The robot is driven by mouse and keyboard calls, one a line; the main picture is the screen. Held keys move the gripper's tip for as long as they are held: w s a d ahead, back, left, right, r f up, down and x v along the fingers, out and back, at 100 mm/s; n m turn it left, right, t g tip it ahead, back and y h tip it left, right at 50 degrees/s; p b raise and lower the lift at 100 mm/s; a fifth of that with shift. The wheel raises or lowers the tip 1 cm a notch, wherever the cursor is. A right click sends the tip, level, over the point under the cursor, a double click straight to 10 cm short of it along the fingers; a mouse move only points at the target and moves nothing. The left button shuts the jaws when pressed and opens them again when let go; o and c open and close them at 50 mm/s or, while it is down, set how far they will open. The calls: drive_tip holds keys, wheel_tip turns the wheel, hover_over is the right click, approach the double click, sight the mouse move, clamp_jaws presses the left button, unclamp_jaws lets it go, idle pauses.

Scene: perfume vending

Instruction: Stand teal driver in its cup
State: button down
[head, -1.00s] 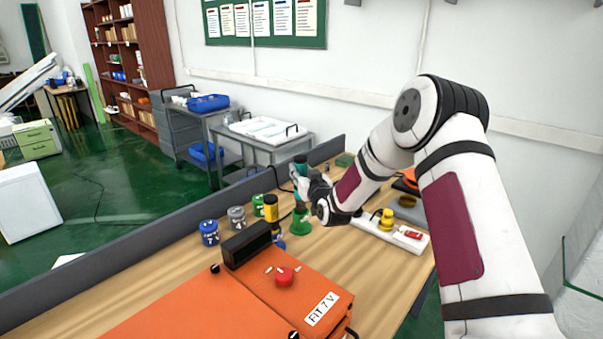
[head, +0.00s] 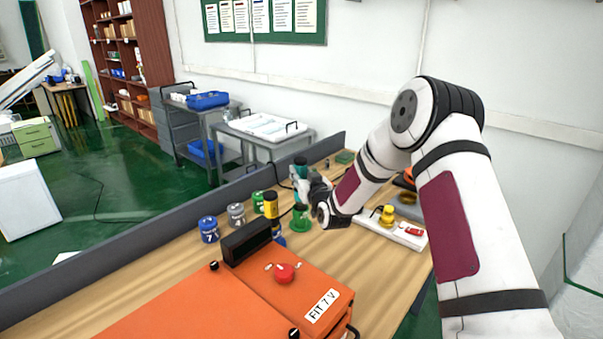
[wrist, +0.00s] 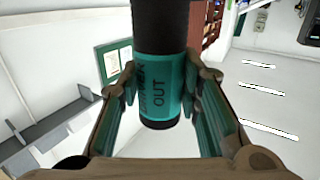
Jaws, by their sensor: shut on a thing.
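The teal driver (head: 299,173), with a black end, is upright in my gripper (head: 306,183). A green cup (head: 301,218) with a wide base stands on the bench directly below the driver in the head view. The driver's lower end is at or just above the cup's rim; I cannot tell whether it is inside.
A yellow-and-black driver (head: 271,204) stands left of the green cup. An orange case (head: 230,300) fills the front.

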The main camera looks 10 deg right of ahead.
drive_tip(key=shift+f+b, duration=0.55)
drive_tip(key=shift+f, duration=1.3)
drive_tip(key=shift+f+b, duration=0.5)
drive_tip(key=shift+f, duration=0.45)
drive_tip(key=c, duration=1.2)
unclamp_jaws()
drive_tip(key=shift+o, duration=0.6)
drive_tip(key=shift+f, duration=0.1)
